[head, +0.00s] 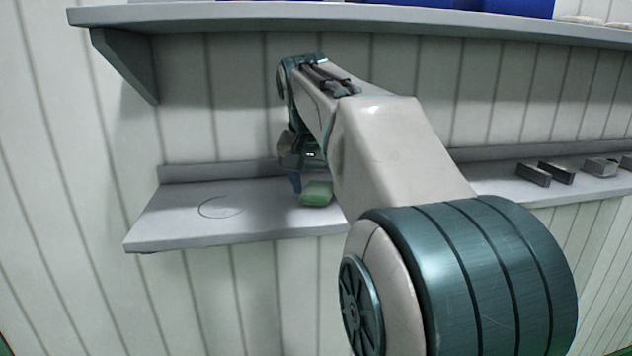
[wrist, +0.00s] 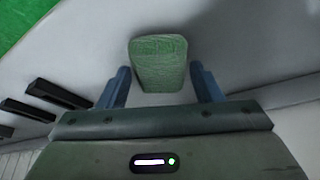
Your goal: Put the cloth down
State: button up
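The green cloth (head: 316,193) lies on the lower grey shelf, near its front edge, as a folded pad. It also shows in the wrist view (wrist: 159,64), just ahead of and between the fingers. My gripper (head: 296,182) is over the shelf beside the cloth, with its fingers pointing down. In the wrist view my gripper (wrist: 163,85) has its two blue fingers spread apart, with gaps on both sides of the cloth. My arm hides part of the shelf to the right of the cloth.
The lower shelf (head: 170,226) is bare to the left, apart from a thin circle outline (head: 221,207). Several dark metal blocks (head: 533,174) stand on its right part. An upper shelf (head: 300,14) with blue bins (head: 515,7) hangs above the arm.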

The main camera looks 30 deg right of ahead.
aim_at(317, 186)
jog(key=shift+o, duration=0.8)
jog(key=v, duration=0.3)
jog(key=shift+w+r, duration=0.1)
jog(key=s+a+b, duration=0.3)
jog(key=s+a, duration=0.4)
jog(key=s, duration=0.2)
jog(key=shift+s+a, duration=0.3)
